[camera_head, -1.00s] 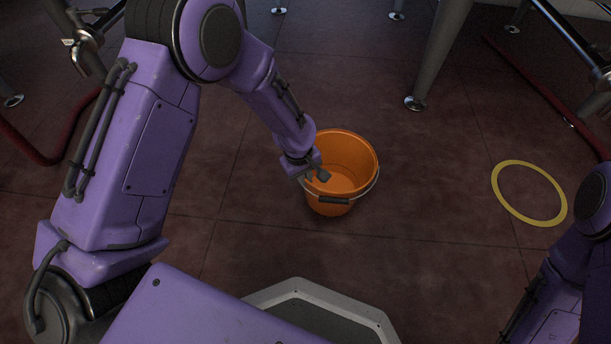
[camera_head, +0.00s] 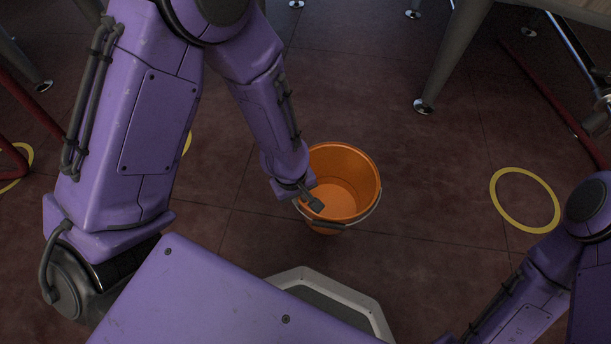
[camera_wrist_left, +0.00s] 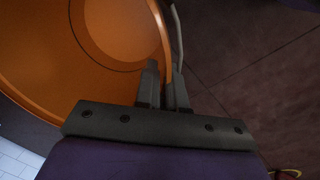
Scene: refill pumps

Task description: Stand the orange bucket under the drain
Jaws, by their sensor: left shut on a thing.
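The orange bucket (camera_head: 352,176) is upright and empty, in front of me near the middle of the head view. Its grey handle hangs down on the near side. My left gripper (camera_head: 313,200) is shut on the bucket's left rim. The left wrist view shows the bucket's inside (camera_wrist_left: 60,65) and the two fingers (camera_wrist_left: 163,88) pinching the rim. Whether the base touches the floor is hard to tell. A metal pipe fitting (camera_head: 602,101) shows at the right edge; I cannot tell whether it is the drain. My right gripper is out of view.
A yellow floor ring (camera_head: 495,190) lies at the right, and another (camera_head: 30,160) at the far left. Part of a yellow ring shows behind my left arm. Metal legs (camera_head: 452,60) and red hoses or rails (camera_head: 545,90) stand beyond. The floor right of the bucket is clear.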

